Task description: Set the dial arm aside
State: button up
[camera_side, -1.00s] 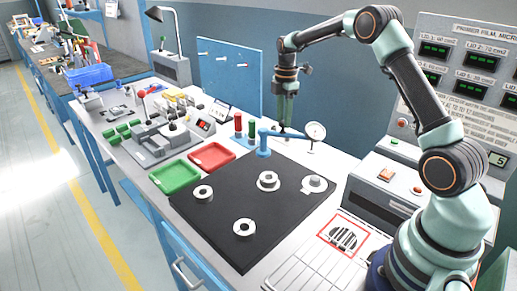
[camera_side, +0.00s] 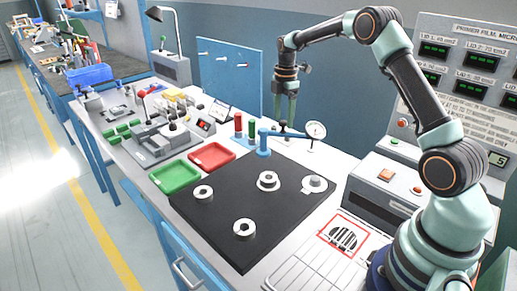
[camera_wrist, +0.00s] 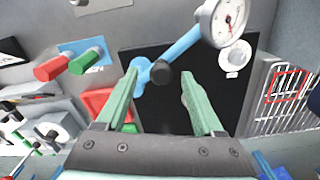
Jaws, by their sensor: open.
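The dial arm is a blue bar (camera_side: 286,134) on a short blue post (camera_side: 264,143) at the back edge of the black plate. A round white dial gauge (camera_side: 316,130) sits at its right end. In the wrist view the blue bar (camera_wrist: 183,44) runs up to the dial (camera_wrist: 225,20), with a dark knob (camera_wrist: 160,73) near the post. My gripper (camera_side: 285,128) points down close to the bar, between post and dial. In the wrist view its green fingers (camera_wrist: 160,88) are apart, with nothing held between them. I cannot tell whether a finger touches the bar.
The black plate (camera_side: 215,220) carries several metal rings. A red tray (camera_side: 211,157) and a green tray (camera_side: 174,177) lie left of it. Red and green cylinders (camera_side: 245,127) stand just left of the post. A grey console (camera_side: 385,190) stands at right.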

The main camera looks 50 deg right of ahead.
notch_tip(320, 180, up, 12)
dwell(0.6)
jog(key=s+a+r+m+t, duration=0.3)
jog(key=s+a+r+m, duration=0.45)
jog(key=a, duration=0.25)
jog(key=s+a+f+m+t, duration=0.1)
jog(key=s+a+f+m, duration=0.2)
jog(key=s, duration=0.4)
jog(key=s+a+f+m+t, duration=0.1)
jog(key=s+a+f+m, duration=0.2)
jog(key=s, duration=0.4)
jog(key=shift+a+f+m+t, duration=0.3)
jog(key=shift+a+m, duration=0.55)
jog(key=shift+a, duration=0.15)
